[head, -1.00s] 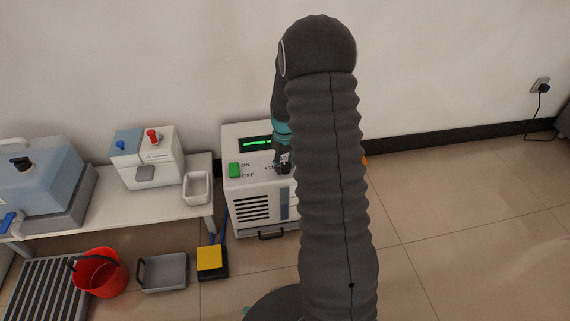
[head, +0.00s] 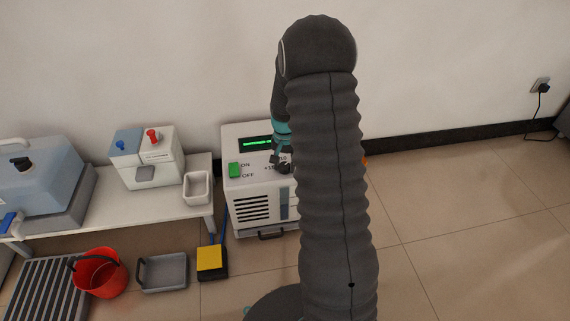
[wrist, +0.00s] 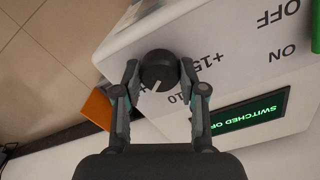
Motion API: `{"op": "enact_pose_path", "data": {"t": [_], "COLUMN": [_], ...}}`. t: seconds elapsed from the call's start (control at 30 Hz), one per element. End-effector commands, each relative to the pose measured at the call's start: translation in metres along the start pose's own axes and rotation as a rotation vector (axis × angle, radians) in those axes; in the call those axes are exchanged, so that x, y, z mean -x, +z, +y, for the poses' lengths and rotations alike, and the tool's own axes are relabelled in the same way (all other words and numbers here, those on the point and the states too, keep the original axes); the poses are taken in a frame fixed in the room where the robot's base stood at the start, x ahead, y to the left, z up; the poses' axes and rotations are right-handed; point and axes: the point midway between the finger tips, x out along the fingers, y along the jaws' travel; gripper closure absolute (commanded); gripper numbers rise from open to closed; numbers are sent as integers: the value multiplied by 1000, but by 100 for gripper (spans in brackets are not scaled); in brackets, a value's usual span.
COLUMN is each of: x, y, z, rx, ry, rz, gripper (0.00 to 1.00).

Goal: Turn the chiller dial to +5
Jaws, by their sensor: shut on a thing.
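The chiller (head: 239,188) is a white box on the floor, with a lit green display (head: 257,143), a green switch marked ON and OFF (head: 234,170) and a front vent. Its black dial (wrist: 158,71) has a white pointer line and shows in the wrist view. My gripper (wrist: 159,67) has one finger on each side of the dial and is shut on it. The pointer aims down and slightly left in that view, with the printed +15 and +10 to its right. Any +5 mark is hidden or out of sight. The display text reads "SWITCHED O", partly covered by a finger.
A white bench (head: 130,210) at left holds a blue tank (head: 45,165), a small white device (head: 155,170) and a white tray (head: 197,188). A red bucket (head: 98,275), grey bin (head: 163,272) and yellow pedal (head: 210,258) are on the floor. The right floor is clear.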

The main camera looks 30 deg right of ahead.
Motion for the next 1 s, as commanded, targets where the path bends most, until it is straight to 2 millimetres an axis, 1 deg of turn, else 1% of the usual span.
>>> {"op": "enact_pose_path", "data": {"t": [0.1, 0.3, 0.83, 0.87, 0.9, 0.93, 0.97, 1.0], "x": [-1, -1, -1, -1, -1, -1, -1, -1], "y": [1, 1, 1, 1, 1, 1, 1, 1], "z": [1, 1, 1, 1, 1, 1, 1, 0], "rx": [-56, -114, -137, -137, -136, -136, -136, -136], "ry": [2, 2, 2, 2, 2, 2, 1, 1], "rz": [-3, -3, -3, -3, -3, -3, -3, -2], "gripper": [94, 94, 94, 54, 44, 37, 34, 34]}}
